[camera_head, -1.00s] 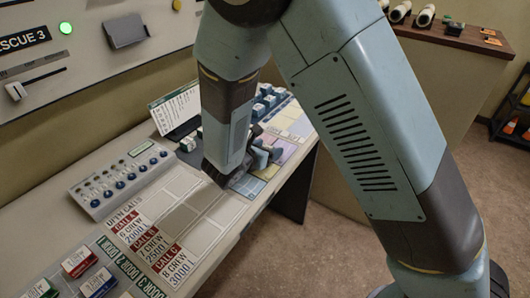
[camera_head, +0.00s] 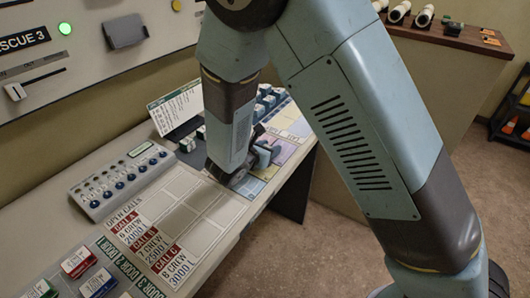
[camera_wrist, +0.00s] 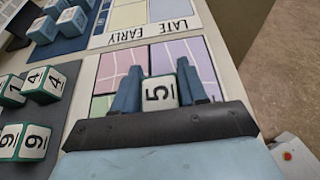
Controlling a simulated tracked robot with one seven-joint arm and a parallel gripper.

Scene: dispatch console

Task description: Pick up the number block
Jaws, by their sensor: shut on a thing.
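A white number block with green edges and a black 5 (camera_wrist: 158,92) sits between the blue fingers of my gripper (camera_wrist: 160,70) in the wrist view. The fingers are shut on it from both sides. Below it is a map-like sheet with purple, pink and green areas (camera_wrist: 165,52). I cannot tell how far the block is above the sheet. In the head view my gripper (camera_head: 264,150) is over the coloured part of the desk, partly behind my arm, and the block is hidden there.
Other number blocks stand on a dark mat (camera_wrist: 44,115) at the left in the wrist view, including a 4 (camera_wrist: 53,80) and a 9 (camera_wrist: 34,142). More blocks (camera_wrist: 43,29) stand on a blue mat. A button panel (camera_head: 122,180) and call chart (camera_head: 180,215) lie on the desk.

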